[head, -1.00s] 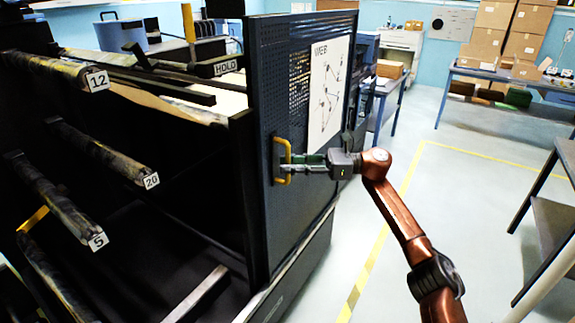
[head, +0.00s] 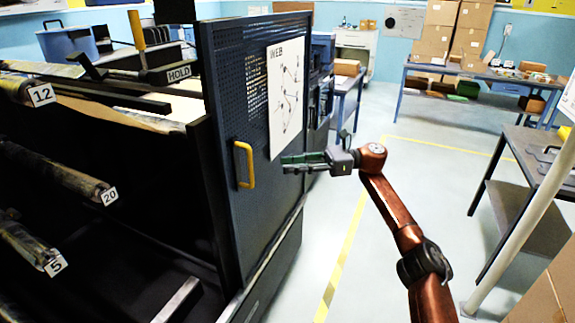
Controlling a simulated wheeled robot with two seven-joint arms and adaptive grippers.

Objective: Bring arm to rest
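My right arm, copper-red with dark joints, reaches up from the lower right in the head view. Its gripper (head: 300,162) is in front of the dark blue perforated door panel (head: 222,150), to the right of the yellow handle (head: 245,165) and apart from it. Nothing shows between its green-grey fingers. They are seen side-on, and I cannot tell how far apart they are. My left gripper is not in view.
The rack at left holds rolls tagged 12 (head: 42,95), 20 (head: 110,196) and 5 (head: 55,265). A dark side table (head: 520,205) stands at right, with a cardboard box (head: 545,300) at the lower right.

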